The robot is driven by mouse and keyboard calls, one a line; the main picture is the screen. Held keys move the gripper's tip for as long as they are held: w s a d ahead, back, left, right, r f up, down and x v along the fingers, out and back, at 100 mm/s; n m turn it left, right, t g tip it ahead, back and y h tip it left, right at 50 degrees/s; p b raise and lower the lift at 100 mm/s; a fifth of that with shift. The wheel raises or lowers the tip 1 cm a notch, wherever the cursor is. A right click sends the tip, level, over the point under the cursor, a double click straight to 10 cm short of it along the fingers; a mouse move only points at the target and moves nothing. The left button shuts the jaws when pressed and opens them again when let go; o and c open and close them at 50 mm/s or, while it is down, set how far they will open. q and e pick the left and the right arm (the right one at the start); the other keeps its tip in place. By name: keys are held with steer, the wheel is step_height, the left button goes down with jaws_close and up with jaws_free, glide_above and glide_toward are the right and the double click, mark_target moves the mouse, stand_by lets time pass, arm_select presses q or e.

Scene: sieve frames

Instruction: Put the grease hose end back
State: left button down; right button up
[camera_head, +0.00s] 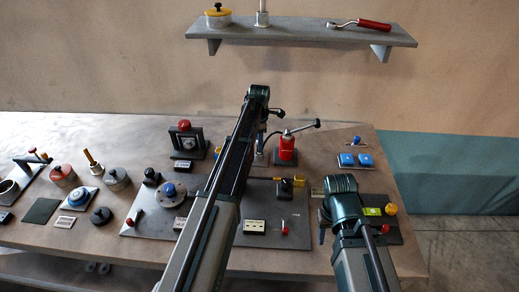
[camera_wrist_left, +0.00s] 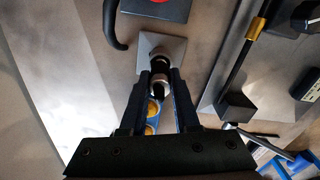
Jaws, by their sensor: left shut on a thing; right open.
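My left gripper (camera_wrist_left: 160,95) is shut on a dark, upright, narrow piece with a metal collar (camera_wrist_left: 159,84), which looks like the grease hose end. It is over a square grey base plate (camera_wrist_left: 172,50); whether they touch is not clear. Part of a black hose (camera_wrist_left: 112,28) curves at the upper left of the left wrist view. In the head view the red grease pump (camera_head: 287,149) with its lever stands just right of my left arm, which hides the left fingertips. My right gripper (camera_head: 341,187) is over the table at the right, its fingertips mostly hidden.
A grey panel (camera_head: 275,218) with a yellow-handled valve lies between my arms. Two blue pieces (camera_head: 355,160) sit at the back right. A red-topped frame (camera_head: 185,138) stands left of my left arm. Several jars and knobs fill the left. A shelf (camera_head: 300,33) hangs above.

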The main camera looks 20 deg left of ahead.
arm_select(q)
steer(key=shift+f, duration=0.75)
arm_select(e)
steer(key=shift+f, duration=0.75)
arm_select(q)
steer(key=shift+f+b, duration=0.2)
steer(key=shift+b, duration=0.25)
arm_select(e)
steer(key=shift+f, duration=0.2)
arm_select(q)
steer(key=c, duration=0.6)
jaws_free()
steer(key=shift+c, duration=0.2)
arm_select(e)
steer(key=shift+r, duration=0.1)
arm_select(q)
steer(key=shift+r, duration=0.2)
arm_select(e)
steer(key=shift+r, duration=0.1)
